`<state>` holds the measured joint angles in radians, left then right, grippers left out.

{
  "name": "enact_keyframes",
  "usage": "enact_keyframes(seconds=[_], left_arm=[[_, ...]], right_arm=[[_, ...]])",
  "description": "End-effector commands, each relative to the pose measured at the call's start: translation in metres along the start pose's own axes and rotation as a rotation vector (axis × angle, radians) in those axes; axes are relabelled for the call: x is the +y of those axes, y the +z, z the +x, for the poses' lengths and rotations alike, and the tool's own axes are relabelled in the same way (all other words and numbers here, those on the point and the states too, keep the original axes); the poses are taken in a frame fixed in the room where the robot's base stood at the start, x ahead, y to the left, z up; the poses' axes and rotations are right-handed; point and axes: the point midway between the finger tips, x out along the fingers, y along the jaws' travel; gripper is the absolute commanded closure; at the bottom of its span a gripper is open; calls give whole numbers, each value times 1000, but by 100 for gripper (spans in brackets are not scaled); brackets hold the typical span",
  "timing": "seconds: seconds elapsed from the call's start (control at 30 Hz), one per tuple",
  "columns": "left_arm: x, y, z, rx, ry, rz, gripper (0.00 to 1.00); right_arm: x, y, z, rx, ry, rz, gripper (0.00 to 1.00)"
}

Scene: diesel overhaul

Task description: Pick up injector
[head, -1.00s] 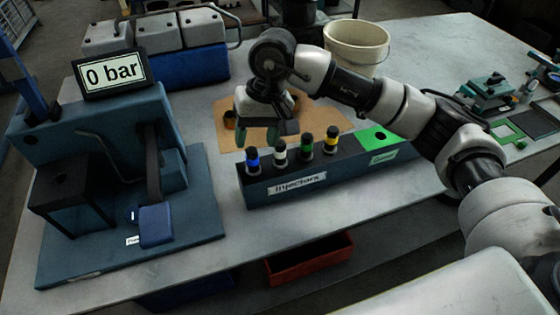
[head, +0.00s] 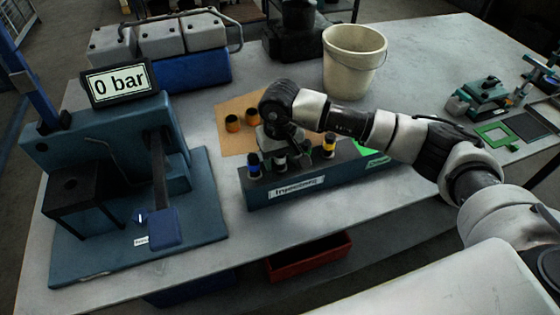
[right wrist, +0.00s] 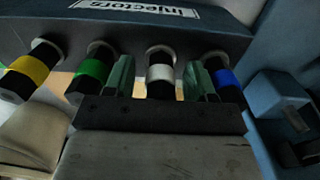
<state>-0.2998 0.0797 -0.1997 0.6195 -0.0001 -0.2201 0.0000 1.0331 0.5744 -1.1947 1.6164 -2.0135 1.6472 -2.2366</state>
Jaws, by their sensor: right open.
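The injector rack (head: 340,180), a dark blue block labelled "Injectors", holds a row of upright injectors. The blue-banded injector (head: 253,165), the white-banded one (head: 279,163) and the yellow-banded one (head: 328,147) show in the head view; the green-banded one is mostly hidden by my gripper there. My right gripper (right wrist: 160,78) is open, its two green fingers on either side of the white-banded injector (right wrist: 160,72). The green-banded injector (right wrist: 91,72) is just left of the fingers, the blue-banded one (right wrist: 226,78) just right, close to a finger. My left gripper is not in view.
A blue test stand (head: 100,155) with a "0 bar" display (head: 119,83) stands left of the rack. A cream bucket (head: 353,70) stands further back. The bench in front is clear.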

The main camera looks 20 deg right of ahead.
Motion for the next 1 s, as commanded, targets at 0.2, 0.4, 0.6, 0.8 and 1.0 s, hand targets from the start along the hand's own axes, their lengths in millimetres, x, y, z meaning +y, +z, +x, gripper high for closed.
enact_keyframes(seconds=[0.2, 0.4, 0.6, 0.8, 1.0], left_arm=[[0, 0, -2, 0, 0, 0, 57], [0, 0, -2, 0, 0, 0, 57], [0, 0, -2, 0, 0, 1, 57], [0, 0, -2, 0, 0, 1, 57], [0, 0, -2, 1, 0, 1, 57]], right_arm=[[0, 0, 8, 0, -1, 0, 45], [0, 0, 7, 0, -1, 0, 60], [0, 0, 7, 0, -1, 0, 91], [0, 0, 6, 1, -1, 0, 100], [0, 0, 6, 2, -1, 0, 100]])
